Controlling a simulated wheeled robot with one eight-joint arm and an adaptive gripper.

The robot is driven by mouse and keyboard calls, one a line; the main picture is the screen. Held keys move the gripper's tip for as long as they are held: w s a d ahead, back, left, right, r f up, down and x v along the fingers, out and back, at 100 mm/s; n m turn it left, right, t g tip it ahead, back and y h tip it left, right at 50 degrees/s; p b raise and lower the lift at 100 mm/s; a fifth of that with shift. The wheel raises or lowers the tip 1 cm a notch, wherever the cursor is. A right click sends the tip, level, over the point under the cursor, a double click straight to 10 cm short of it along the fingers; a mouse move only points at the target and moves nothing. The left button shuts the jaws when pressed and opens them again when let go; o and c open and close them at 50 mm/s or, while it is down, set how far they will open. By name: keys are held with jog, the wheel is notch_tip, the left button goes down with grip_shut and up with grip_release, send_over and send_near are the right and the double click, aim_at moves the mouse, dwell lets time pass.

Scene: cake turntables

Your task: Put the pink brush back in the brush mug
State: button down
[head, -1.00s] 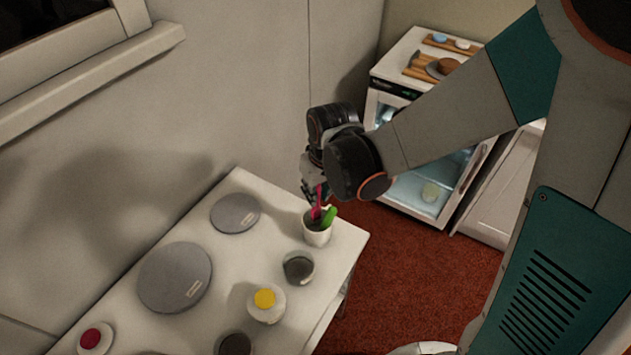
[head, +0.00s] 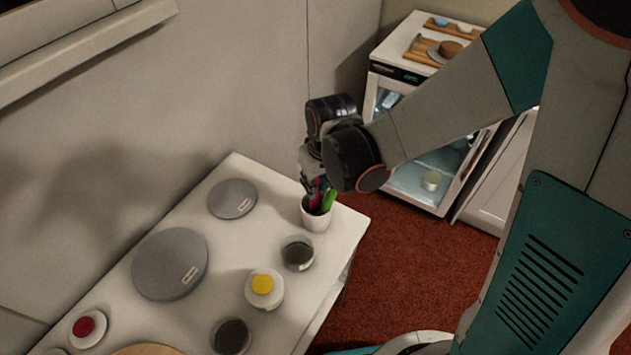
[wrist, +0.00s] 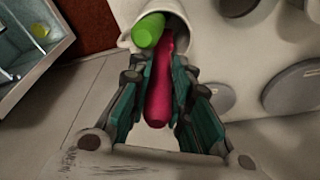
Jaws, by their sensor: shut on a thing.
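The white brush mug (head: 317,217) stands upright near the far right corner of the table. A green handle (head: 329,199) sticks up out of it; it also shows in the wrist view (wrist: 149,30). The pink brush (head: 317,191) has its lower end inside the mug's mouth, next to the green handle. My gripper (head: 313,180) is directly above the mug and shut on the pink brush, whose handle (wrist: 159,95) lies between the teal fingers in the wrist view.
Two grey turntables (head: 171,264) lie on the white table (head: 222,268). Close to the mug are a dark-topped pot (head: 298,253) and a yellow-topped pot (head: 262,287). A red-topped pot (head: 88,327) sits at the left. A small fridge (head: 429,133) stands behind.

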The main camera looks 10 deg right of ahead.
jog(key=shift+f, duration=0.15)
jog(key=shift+s+b+x, duration=0.2)
jog(key=shift+b+x, duration=0.9)
jog(key=shift+d, duration=0.1)
jog(key=c, duration=1.4)
grip_release()
jog(key=p+v, duration=0.2)
jog(key=v, duration=0.1)
jog(key=w+p+v, duration=0.1)
jog(key=p+v, duration=0.2)
jog(key=w+a+p+v, duration=0.1)
jog(key=p+v, duration=0.1)
jog(key=v, duration=0.1)
jog(key=shift+s+d+r, duration=0.1)
jog(key=shift+s+r, duration=0.05)
jog(key=shift+r, duration=0.5)
jog(key=shift+f, duration=0.15)
